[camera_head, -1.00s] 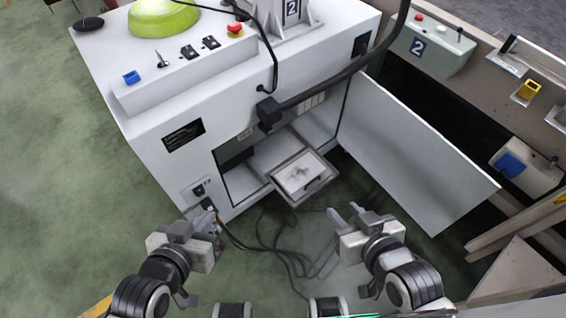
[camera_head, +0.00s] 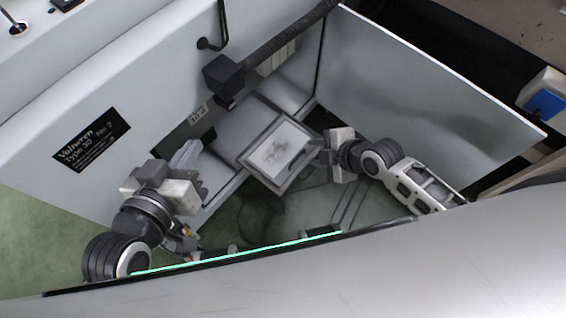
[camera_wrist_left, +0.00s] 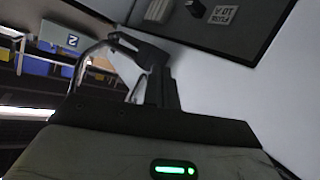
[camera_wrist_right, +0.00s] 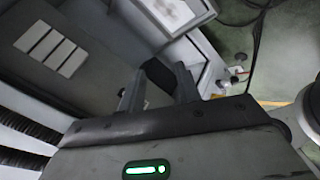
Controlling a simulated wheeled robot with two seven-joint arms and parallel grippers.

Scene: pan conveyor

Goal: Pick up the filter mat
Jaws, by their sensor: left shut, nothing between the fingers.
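The filter mat (camera_head: 277,152) is a pale, greyish sheet with a darker smudge. It lies in a shallow framed tray (camera_head: 250,153) that sticks out of the open white cabinet. Part of the mat also shows at the top of the right wrist view (camera_wrist_right: 172,10). My right gripper (camera_head: 318,157) is at the tray's right edge in the head view; I cannot tell whether it touches the tray. Its fingers also show in the right wrist view (camera_wrist_right: 157,78), but whether they hold anything is unclear. My left gripper (camera_head: 190,152) is shut and empty, left of the tray by the cabinet front.
The cabinet door (camera_head: 410,105) stands open to the right. A thick dark hose with a black block (camera_head: 224,76) hangs above the tray. Cables lie on the green floor below. A blue-fronted box (camera_head: 545,103) is at the far right.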

